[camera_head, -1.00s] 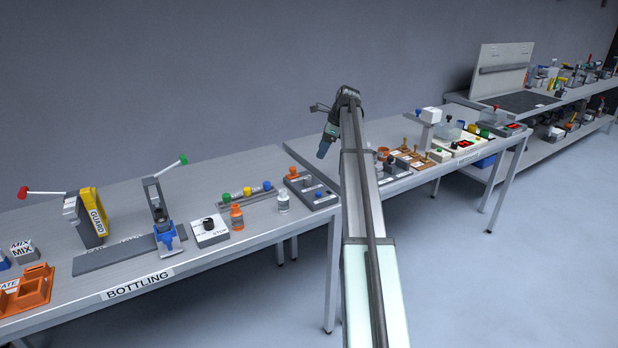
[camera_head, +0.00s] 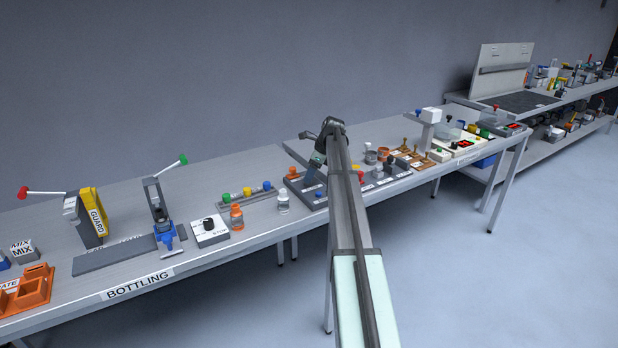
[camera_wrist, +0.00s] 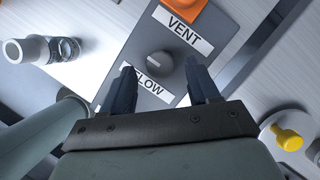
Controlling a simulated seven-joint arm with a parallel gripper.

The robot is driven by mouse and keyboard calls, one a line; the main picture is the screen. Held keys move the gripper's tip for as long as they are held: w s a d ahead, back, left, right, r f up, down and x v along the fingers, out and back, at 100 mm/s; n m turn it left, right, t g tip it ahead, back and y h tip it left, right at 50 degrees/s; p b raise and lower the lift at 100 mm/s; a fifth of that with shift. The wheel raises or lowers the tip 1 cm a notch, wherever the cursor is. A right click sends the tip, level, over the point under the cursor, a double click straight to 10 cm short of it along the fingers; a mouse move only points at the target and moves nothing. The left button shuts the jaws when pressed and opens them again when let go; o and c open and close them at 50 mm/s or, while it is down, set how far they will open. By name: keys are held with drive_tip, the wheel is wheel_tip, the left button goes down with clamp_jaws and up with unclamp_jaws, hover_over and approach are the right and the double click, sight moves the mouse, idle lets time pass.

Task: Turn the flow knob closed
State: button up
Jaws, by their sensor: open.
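The flow knob (camera_wrist: 159,64) is a round grey knob with a light pointer line, on a grey panel (camera_wrist: 135,58) in the wrist view. A white label (camera_wrist: 152,91) below it reads "LOW", its first letter hidden behind a finger. My gripper (camera_wrist: 163,80) is open and empty, with one finger on each side of the label. The knob shows just beyond and between the fingertips; I cannot tell if they touch it. In the head view my gripper (camera_head: 312,178) hangs over the dark panel (camera_head: 296,187), where the knob is too small to make out.
An orange part (camera_wrist: 183,10) sits beside a "VENT" label (camera_wrist: 183,31) on the same panel. A yellow knob (camera_wrist: 288,138) is at lower right.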

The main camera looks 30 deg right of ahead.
drive_tip(key=shift+x, duration=1.05)
drive_tip(key=c, duration=1)
